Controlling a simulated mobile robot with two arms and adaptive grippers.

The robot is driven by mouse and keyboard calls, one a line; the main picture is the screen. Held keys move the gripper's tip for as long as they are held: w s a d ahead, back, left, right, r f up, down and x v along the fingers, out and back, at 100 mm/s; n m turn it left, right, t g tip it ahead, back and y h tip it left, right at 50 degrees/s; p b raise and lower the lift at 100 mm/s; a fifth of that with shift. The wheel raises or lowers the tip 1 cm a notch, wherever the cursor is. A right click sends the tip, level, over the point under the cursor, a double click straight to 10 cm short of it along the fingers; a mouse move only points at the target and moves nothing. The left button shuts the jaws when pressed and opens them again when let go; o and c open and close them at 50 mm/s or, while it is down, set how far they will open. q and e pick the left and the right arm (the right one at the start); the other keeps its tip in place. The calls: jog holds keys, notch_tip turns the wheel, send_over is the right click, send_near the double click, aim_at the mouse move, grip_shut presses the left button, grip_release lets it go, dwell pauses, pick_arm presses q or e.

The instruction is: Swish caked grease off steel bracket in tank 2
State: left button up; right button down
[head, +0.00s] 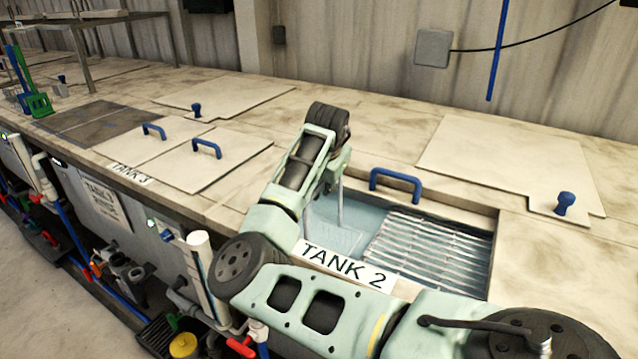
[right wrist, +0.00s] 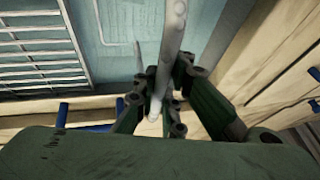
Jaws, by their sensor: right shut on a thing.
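Tank 2 (head: 345,265) is open, with pale blue liquid (head: 325,218) inside and a metal slatted rack (head: 430,255) on its right side. My right arm reaches over its front edge, and the wrist is above the left part of the opening. In the head view a thin grey length of the bracket (head: 340,208) hangs down towards the liquid. Its lower end and any grease cannot be made out. My left gripper is not in view.
A blue handle (head: 396,184) stands at the tank's back edge. Lids with blue handles (head: 206,148) cover the tank 3 area to the left. A flat lid with a blue knob (head: 565,203) lies at the right. Pipes and valves (head: 200,265) run below the counter's front.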

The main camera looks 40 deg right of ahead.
jog(key=shift+w+a+p, duration=0.25)
jog(key=shift+w+p, duration=0.05)
jog(key=shift+w, duration=0.45)
jog(key=shift+w+a+p, duration=0.2)
jog(key=shift+w+p, duration=0.05)
jog(key=shift+w, duration=0.55)
jog(key=shift+w+a+p, duration=0.25)
jog(key=shift+w+p, duration=0.05)
jog(key=shift+w, duration=0.45)
jog(key=shift+s+d+p, duration=0.15)
jog(key=shift+s+p, duration=0.15)
jog(key=shift+s, duration=0.25)
jog(key=shift+s+d+p, duration=0.15)
jog(key=shift+s+p, duration=0.1)
jog(key=shift+s, duration=0.25)
jog(key=shift+s+d+r+p, duration=0.1)
jog(key=shift+s+d+p, duration=0.1)
jog(key=shift+s+p, duration=0.3)
jog(key=shift+s+d+p, duration=0.15)
jog(key=shift+s+p, duration=0.05)
jog(key=shift+s, duration=0.45)
jog(key=shift+w+a+p, duration=0.2)
jog(key=shift+w+p, duration=0.4)
jog(key=shift+w+a+p, duration=0.15)
jog(key=shift+w+p, duration=0.4)
